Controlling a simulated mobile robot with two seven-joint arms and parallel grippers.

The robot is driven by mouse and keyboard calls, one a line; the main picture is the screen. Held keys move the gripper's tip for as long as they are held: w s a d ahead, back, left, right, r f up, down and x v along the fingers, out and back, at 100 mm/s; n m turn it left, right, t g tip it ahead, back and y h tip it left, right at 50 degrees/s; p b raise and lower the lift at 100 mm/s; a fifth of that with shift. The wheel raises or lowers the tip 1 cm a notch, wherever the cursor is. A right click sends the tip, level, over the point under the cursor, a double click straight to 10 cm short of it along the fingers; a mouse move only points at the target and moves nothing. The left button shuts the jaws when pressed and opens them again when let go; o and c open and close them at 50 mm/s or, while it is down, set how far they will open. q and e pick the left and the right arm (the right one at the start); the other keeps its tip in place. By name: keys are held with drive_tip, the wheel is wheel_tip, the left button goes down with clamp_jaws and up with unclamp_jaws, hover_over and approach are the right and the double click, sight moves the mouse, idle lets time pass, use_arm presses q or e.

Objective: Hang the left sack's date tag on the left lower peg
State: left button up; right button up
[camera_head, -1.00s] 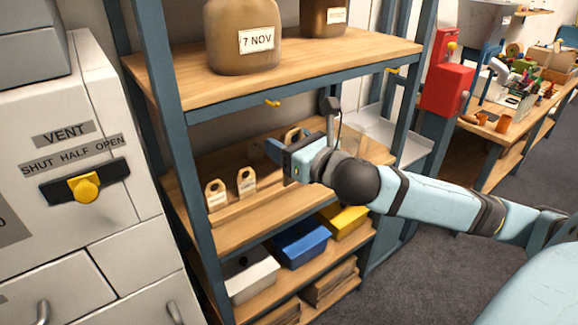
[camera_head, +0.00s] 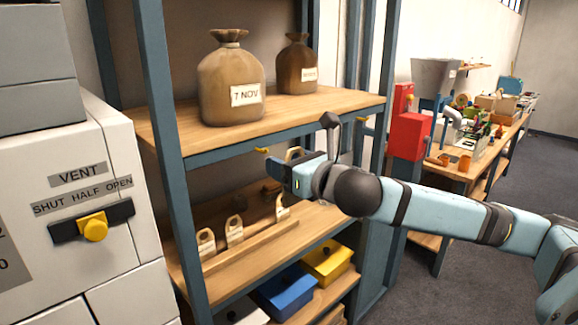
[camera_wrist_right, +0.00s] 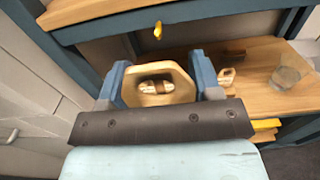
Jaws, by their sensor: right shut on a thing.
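My right gripper (camera_head: 282,170) is shut on a pale wooden tag (camera_head: 294,153), held up in front of the shelf rack. In the right wrist view the tag (camera_wrist_right: 157,98) sits between both fingers with its hole showing; its written face is not readable. The left lower peg (camera_head: 262,150) is a yellow hook under the sack shelf's front edge, just left of and above the gripper. The peg (camera_wrist_right: 158,30) is straight beyond the tag in the wrist view, apart from it. The left sack (camera_head: 231,85) reads "7 NOV" and stands on the shelf above. My left gripper is out of view.
Several tags stand in a rail on the lower shelf, including one at left (camera_head: 206,243) and one at right (camera_head: 282,208). A second yellow peg (camera_head: 362,119) is to the right. A darker sack (camera_head: 297,65) stands beside the left one. A blue bin (camera_head: 285,290) sits below.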

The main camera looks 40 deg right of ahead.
use_arm(q)
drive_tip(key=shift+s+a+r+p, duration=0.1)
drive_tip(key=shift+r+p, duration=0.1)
drive_tip(key=shift+p, duration=0.1)
use_arm(e)
drive_tip(key=shift+w+a+f, duration=0.15)
drive_tip(key=shift+w, duration=1.5)
drive_tip(key=shift+w+a+f, duration=0.1)
drive_tip(key=shift+w+a, duration=0.05)
drive_tip(key=shift+w, duration=1.5)
